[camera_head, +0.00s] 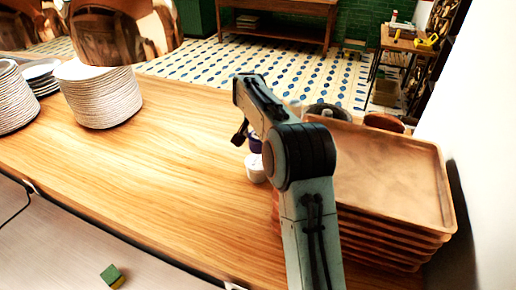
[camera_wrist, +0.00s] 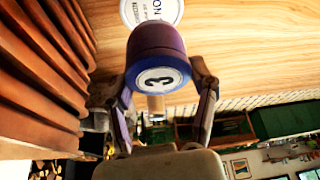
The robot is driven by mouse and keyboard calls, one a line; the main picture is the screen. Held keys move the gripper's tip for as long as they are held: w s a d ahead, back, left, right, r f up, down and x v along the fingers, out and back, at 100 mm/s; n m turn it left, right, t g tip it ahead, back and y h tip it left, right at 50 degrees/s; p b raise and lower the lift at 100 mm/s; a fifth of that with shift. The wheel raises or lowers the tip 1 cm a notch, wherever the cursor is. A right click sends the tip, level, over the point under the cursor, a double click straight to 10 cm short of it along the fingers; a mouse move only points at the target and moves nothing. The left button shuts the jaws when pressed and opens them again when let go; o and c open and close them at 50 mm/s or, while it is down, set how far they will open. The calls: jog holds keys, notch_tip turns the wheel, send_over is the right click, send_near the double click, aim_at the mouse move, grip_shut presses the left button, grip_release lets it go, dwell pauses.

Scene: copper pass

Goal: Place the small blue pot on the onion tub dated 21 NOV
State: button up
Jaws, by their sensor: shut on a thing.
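In the head view the pot (camera_head: 255,144) shows partly behind my arm. A white tub (camera_head: 256,170) stands on the wooden counter just below it in the picture. In the wrist view the tub's lid (camera_wrist: 152,10) shows beyond the pot, with the letters NO readable; its date is not legible. I cannot tell whether the pot touches the tub. My gripper (camera_head: 242,137) is mostly hidden in the head view.
A stack of brown trays (camera_head: 395,175) stands close on the right of my arm. Stacks of white plates (camera_head: 100,95) stand at the left. A dark round pan (camera_head: 328,112) is behind the trays. The counter's middle (camera_head: 170,165) is clear.

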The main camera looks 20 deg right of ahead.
jog(key=shift+f, duration=2.05)
jog(key=shift+f, duration=0.15)
jog(key=o, duration=1.2)
jog(key=v, duration=1.2)
jog(key=s+a+r+n, duration=0.2)
jog(key=s+a, duration=0.2)
jog(key=s, duration=0.2)
jog(key=s+a+f+n+g+y, duration=0.1)
jog(key=s+a+f+n, duration=0.1)
jog(key=s, duration=0.8)
jog(key=s+a+f+n+g+y, duration=0.1)
jog(key=s+a+f+n, duration=0.1)
jog(key=s, duration=0.7)
jog(key=s+a+f+n+g+y, duration=0.1)
jog(key=s+a, duration=0.4)
jog(key=s, duration=0.5)
jog(key=shift+s+f+n+g, duration=0.15)
jog(key=shift+f+n+g, duration=0.1)
jog(key=shift+f, duration=0.4)
jog(key=shift+s+f+n+g, duration=0.15)
jog(key=shift+f+n+g, duration=0.1)
jog(key=shift+f, duration=0.4)
